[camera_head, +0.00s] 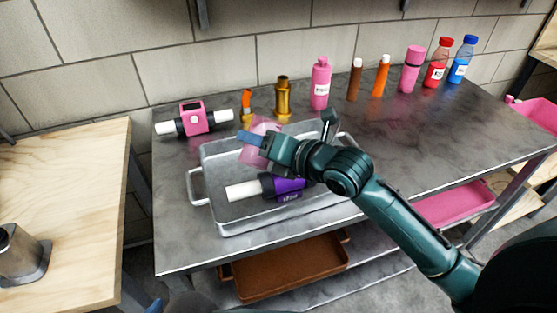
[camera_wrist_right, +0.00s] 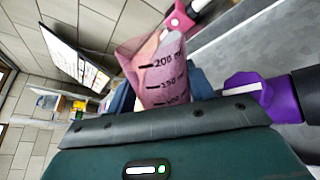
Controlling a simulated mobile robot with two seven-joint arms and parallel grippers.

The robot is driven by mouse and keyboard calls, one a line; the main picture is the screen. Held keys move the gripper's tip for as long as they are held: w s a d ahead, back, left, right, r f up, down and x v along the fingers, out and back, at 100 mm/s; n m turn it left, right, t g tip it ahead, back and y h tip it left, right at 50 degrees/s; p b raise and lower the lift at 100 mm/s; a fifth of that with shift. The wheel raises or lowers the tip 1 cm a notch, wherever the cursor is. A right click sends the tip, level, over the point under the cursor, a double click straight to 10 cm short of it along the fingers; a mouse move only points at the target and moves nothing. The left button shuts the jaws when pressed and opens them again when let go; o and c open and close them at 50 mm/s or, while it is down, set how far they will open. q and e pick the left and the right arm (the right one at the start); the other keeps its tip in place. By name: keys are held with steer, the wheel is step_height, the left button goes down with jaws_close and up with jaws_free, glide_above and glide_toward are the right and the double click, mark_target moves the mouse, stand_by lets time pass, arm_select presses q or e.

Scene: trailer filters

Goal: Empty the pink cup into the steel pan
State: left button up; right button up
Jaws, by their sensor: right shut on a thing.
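The pink cup (camera_head: 262,124) is translucent, with dark volume marks that show in the right wrist view (camera_wrist_right: 165,65). My right gripper (camera_head: 257,141) is shut on the cup and holds it over the far left part of the steel pan (camera_head: 228,215). The cup looks tilted in the head view; I cannot tell what is inside it. My right gripper's blue fingers lie on either side of the cup in the right wrist view (camera_wrist_right: 160,92). The pan stands on the grey table. A purple and white filter (camera_head: 288,188) lies in it. My left gripper is not in view.
A pink and white filter (camera_head: 193,119) lies behind the pan's left side. A brass fitting (camera_head: 283,97), a pink bottle (camera_head: 321,84) and several other bottles and tubes stand along the back. A wooden table (camera_head: 65,200) is at left. A brown tray (camera_head: 290,268) sits below.

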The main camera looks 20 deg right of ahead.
arm_select(q)
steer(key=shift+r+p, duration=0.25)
steer(key=shift+p, duration=0.15)
arm_select(e)
steer(key=shift+f+m+g, duration=0.6)
steer(key=shift+f+m, duration=0.05)
steer(key=shift+m, duration=0.65)
stand_by(1.0)
arm_select(q)
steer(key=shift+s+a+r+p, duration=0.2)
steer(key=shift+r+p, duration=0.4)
steer(key=shift+p, duration=0.6)
arm_select(e)
steer(key=shift+r+m+g+y, duration=0.3)
steer(key=shift+r+m+y, duration=0.2)
steer(key=shift+m, duration=0.1)
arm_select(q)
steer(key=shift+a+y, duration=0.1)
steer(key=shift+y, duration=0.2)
arm_select(e)
steer(key=shift+w+d+r+m+g, duration=0.3)
steer(key=shift+w+d+m, duration=0.25)
steer(key=shift+m, duration=0.05)
stand_by(0.6)
